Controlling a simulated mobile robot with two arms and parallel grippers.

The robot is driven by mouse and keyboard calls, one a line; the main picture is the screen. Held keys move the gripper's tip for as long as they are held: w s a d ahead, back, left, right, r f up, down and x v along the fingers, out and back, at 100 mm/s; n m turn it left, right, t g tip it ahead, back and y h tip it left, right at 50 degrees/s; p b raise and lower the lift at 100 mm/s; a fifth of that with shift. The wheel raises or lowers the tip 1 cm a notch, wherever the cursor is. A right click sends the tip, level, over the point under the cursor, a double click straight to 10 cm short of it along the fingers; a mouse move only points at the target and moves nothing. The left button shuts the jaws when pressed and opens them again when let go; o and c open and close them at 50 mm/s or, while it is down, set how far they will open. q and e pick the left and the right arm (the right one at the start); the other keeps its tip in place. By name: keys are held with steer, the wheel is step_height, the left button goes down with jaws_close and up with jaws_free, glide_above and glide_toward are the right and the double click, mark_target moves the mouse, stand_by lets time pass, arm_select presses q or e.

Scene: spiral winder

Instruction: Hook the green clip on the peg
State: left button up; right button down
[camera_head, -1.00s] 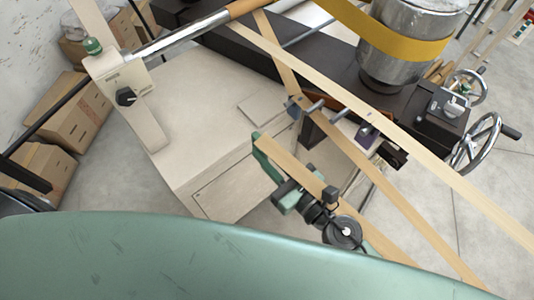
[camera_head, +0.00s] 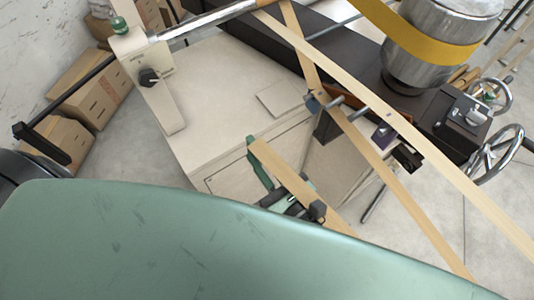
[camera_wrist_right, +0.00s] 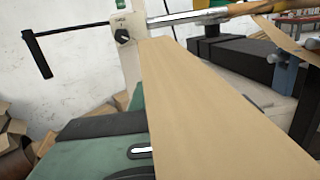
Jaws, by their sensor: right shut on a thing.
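My right gripper (camera_head: 268,172), green and black, is at the lower centre of the head view, partly hidden behind my green body. It is shut on a tan strip (camera_head: 290,174), whose free end points to the upper left. In the right wrist view the strip (camera_wrist_right: 205,110) fills the middle, with green and black gripper parts along its left side. I cannot pick out a separate green clip with certainty. Several short metal pegs (camera_head: 335,101) stand out by a blue bracket behind the gripper, apart from it; I cannot tell which peg is the task's. My left gripper is not in view.
A beige machine cabinet (camera_head: 215,95) stands beyond my gripper. Long tan bands (camera_head: 440,165) run diagonally at right. Handwheels (camera_head: 497,155) and a metal drum with a yellow belt (camera_head: 430,45) stand at far right. Cardboard boxes (camera_head: 85,90) are at left.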

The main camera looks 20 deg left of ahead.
steer(key=shift+s+a, duration=0.8)
steer(key=shift+s, duration=0.3)
stand_by(0.7)
